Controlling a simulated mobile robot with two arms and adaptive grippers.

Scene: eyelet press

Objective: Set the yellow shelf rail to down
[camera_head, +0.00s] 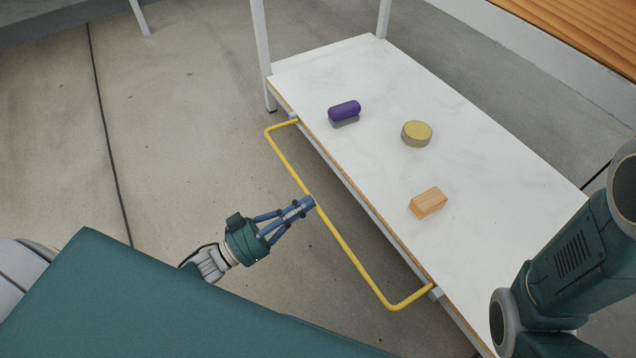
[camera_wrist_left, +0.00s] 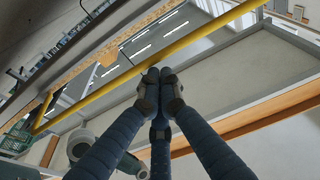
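The yellow shelf rail (camera_head: 353,255) is a long U-shaped bar. It is joined at both ends to the left long edge of the white shelf (camera_head: 370,75) and stands out from that edge over the floor. My left gripper (camera_head: 308,202) is at the middle of the bar, with its blue fingers drawn together. In the left wrist view, the fingertips (camera_wrist_left: 159,78) are close together, and the yellow bar (camera_wrist_left: 205,32) passes just beyond them. Nothing shows between the fingers. I cannot tell whether the tips touch the bar. My right gripper is out of view.
My right arm (camera_head: 575,265) is over the shelf's near right end. Concrete floor (camera_head: 180,120) left of the rail is clear except for a thin dark line.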

